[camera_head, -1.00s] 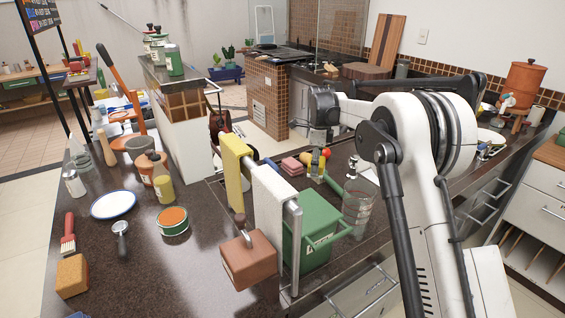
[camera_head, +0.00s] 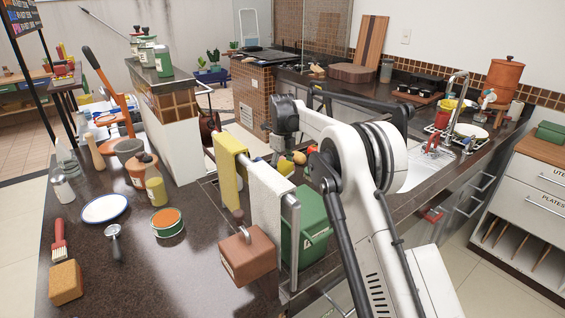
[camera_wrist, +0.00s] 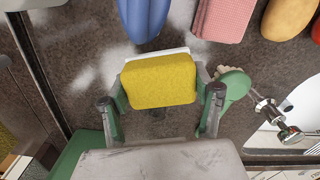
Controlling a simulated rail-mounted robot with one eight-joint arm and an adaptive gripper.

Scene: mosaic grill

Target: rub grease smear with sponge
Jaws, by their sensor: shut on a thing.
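My gripper (camera_wrist: 160,98) is shut on a yellow sponge (camera_wrist: 158,78), which sits between the two fingers in the wrist view. A white edge shows behind the sponge. In the head view the sponge (camera_head: 287,168) is small and partly hidden, below my wrist and beyond the towel rail. Pale whitish smeared patches (camera_wrist: 88,80) lie on the dark speckled counter left of the sponge and above it in the wrist view. I cannot tell for sure which is the grease smear. I cannot tell whether the sponge touches the counter.
In the wrist view, a blue object (camera_wrist: 145,18), a pink folded cloth (camera_wrist: 222,18) and a metal tool (camera_wrist: 280,120) lie close by. A green bin (camera_head: 313,228) and a rail with yellow (camera_head: 228,170) and white (camera_head: 266,200) towels stand in front.

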